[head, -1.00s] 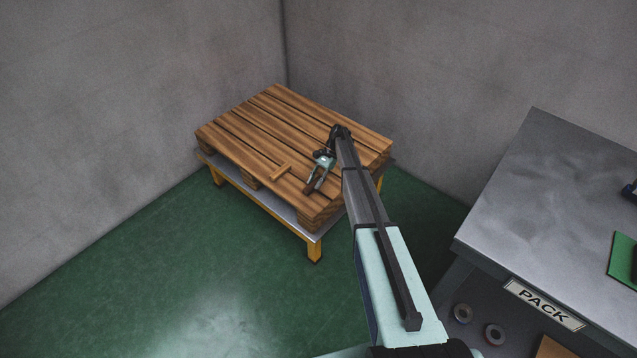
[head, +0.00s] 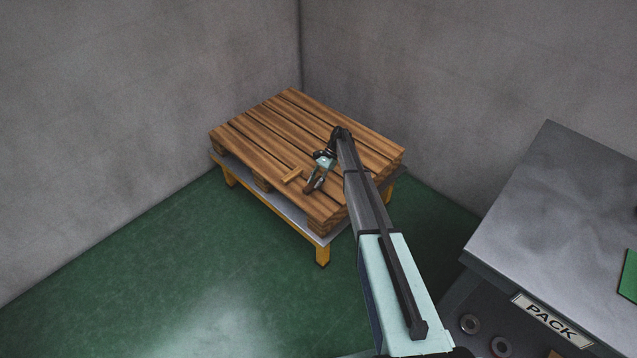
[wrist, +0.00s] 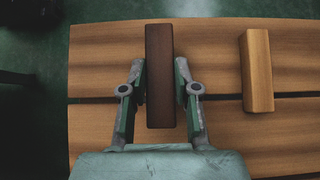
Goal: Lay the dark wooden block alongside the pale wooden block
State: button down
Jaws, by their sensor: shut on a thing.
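The dark wooden block (wrist: 160,75) is between the two fingers of my gripper (wrist: 160,82) in the wrist view, and my gripper is shut on it. In the head view my gripper (head: 312,185) is low over the front part of the pallet, with the dark block (head: 308,189) small and partly hidden at its fingers. The pale wooden block (wrist: 256,70) lies on the slats to the right in the wrist view, roughly parallel to the dark block, with a gap between them. In the head view the pale block (head: 292,175) is just left of my gripper. I cannot tell whether the dark block touches the slats.
The slatted wooden pallet (head: 262,130) rests on a metal stand with yellow legs (head: 322,254), near the room corner. Its front edge is close to the blocks. A grey packing bench (head: 560,205) stands at right. The rear slats are clear.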

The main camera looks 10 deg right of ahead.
jog(key=shift+w+a+p, duration=0.35)
jog(key=shift+w+a, duration=1)
jog(key=shift+a, duration=0.05)
jog(key=shift+f, duration=1.5)
dwell(0.4)
jog(key=c, duration=0.8)
grip_release()
notch_tip(320, 180, up, 10)
